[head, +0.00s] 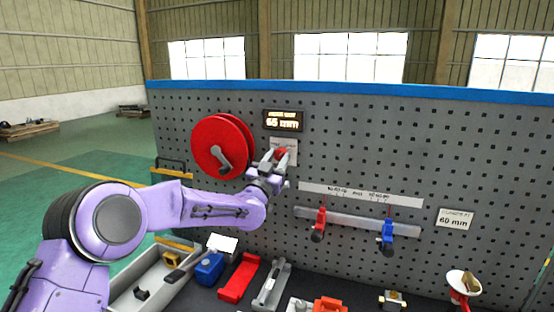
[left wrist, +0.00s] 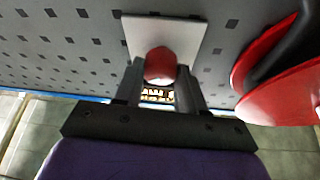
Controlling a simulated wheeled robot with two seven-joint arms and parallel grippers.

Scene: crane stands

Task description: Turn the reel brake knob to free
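The reel brake knob is red and sits on a pale plate (head: 288,150) on the pegboard, to the right of the red reel (head: 222,147). In the left wrist view the knob (left wrist: 160,66) shows in front of its plate (left wrist: 164,38). My left gripper (head: 271,160) is at the knob, with one finger on each side. In the left wrist view I see no clear gap between the fingers and the knob. In the head view the gripper partly hides the knob and plate. My right gripper is not in view.
A lit display (head: 284,120) hangs just above the knob plate. A rail (head: 350,222) with a red clamp (head: 319,226) and a blue clamp (head: 387,236) lies to the right. Several parts, including a red block (head: 239,278), lie below on the bench.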

